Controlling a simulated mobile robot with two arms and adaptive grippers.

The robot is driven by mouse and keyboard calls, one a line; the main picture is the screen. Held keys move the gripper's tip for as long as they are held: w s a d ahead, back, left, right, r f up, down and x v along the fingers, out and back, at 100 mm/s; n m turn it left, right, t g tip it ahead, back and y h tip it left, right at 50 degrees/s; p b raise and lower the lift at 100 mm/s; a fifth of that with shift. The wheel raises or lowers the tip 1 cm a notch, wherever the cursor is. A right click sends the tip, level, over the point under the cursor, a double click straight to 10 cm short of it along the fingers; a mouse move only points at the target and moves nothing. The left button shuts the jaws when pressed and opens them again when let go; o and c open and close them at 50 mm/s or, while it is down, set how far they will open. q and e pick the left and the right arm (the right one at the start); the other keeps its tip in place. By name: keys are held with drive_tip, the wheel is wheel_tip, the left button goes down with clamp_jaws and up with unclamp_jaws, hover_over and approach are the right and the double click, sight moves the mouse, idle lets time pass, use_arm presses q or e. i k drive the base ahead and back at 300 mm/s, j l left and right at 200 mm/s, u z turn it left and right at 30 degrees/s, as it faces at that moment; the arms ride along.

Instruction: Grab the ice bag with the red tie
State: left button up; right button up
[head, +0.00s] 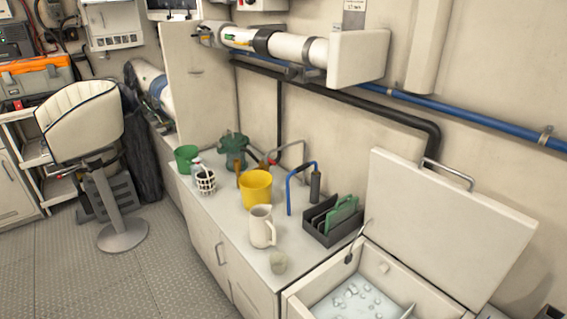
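I cannot make out an ice bag or a red tie from here. An open white ice chest (296,302) stands at the lower right, cut off by the bottom edge. Loose ice cubes (352,294) lie on its pale floor, and a low divider (408,311) shows inside. Its lid (447,220) is raised and leans back towards the wall. The near part of the chest's inside is out of frame. Neither of my grippers is in view.
A padded chair (82,120) stands left. The grated floor (120,275) before the counter is clear.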

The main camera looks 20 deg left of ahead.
sight(194, 168)
drive_tip(key=i+j, duration=0.1)
drive_tip(key=j, duration=0.35)
drive_tip(key=i+j+z, duration=0.1)
drive_tip(key=j, duration=0.3)
drive_tip(key=i+j, duration=0.15)
drive_tip(key=j, duration=0.75)
drive_tip(key=i+z, duration=0.05)
drive_tip(key=i, duration=0.05)
